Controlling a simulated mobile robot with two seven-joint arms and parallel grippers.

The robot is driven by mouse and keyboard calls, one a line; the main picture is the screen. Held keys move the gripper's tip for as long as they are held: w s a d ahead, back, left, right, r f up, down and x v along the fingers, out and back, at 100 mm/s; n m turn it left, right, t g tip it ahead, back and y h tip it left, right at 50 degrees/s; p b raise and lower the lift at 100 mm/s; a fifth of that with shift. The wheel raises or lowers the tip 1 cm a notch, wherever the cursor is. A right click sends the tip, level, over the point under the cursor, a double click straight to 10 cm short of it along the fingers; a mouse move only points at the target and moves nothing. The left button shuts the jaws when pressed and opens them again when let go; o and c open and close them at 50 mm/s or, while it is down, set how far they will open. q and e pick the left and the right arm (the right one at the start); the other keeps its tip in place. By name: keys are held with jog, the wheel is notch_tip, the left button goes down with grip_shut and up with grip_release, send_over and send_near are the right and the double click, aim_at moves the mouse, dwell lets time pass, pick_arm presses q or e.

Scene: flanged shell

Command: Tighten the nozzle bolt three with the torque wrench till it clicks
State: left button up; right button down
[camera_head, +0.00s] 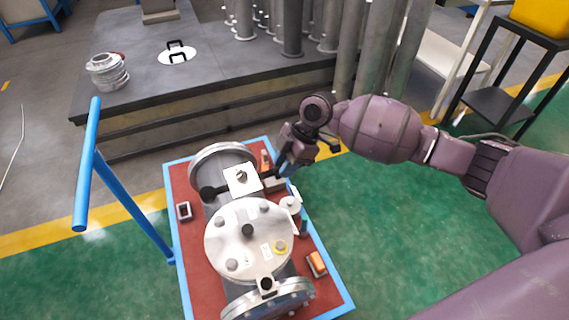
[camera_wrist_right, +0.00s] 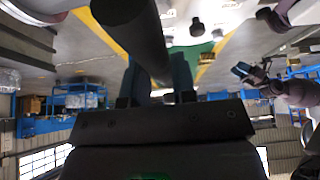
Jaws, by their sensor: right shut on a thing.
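The flanged shell (camera_head: 225,215) lies on a red, blue-edged base in the head view. Its round pale cover (camera_head: 250,255) carries several bolts, and a white square plate (camera_head: 234,186) with a bolt-like part sits behind it. I cannot tell which bolt is number three. My right gripper (camera_head: 282,172) is at the shell's right side, by the plate. In the wrist view its blue-tipped fingers (camera_wrist_right: 158,80) are shut on a dark round bar, apparently the torque wrench (camera_wrist_right: 140,35). Whether it is on a bolt is hidden. My left gripper (camera_wrist_right: 250,72) shows small at the right there.
A blue T-shaped post (camera_head: 88,165) stands left of the base. An orange block (camera_head: 317,262) and a small dark box (camera_head: 184,211) lie on the base. A dark bench (camera_head: 140,75) with metal tubes stands behind.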

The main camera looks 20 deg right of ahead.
jog(key=shift+d+r, duration=0.1)
jog(key=shift+r, duration=0.05)
jog(key=shift+f+b, duration=0.45)
jog(key=shift+f, duration=0.9)
pick_arm(q)
jog(key=shift+s+a+f+b, duration=0.15)
jog(key=shift+f+b, duration=0.3)
jog(key=shift+f, duration=0.4)
pick_arm(e)
notch_tip(320, 180, down, 2)
jog(key=shift+f, duration=0.25)
pick_arm(q)
jog(key=shift+r, duration=0.1)
jog(key=shift+s+f+g+b, duration=0.2)
jog(key=shift+s+f+b, duration=0.05)
jog(key=shift+f, duration=0.2)
jog(key=shift+s+f+g+b, duration=0.2)
jog(key=shift+f, duration=0.25)
pick_arm(e)
jog(key=shift+f, duration=1.45)
pick_arm(q)
jog(key=shift+w+r, duration=0.1)
jog(key=shift+r, duration=0.05)
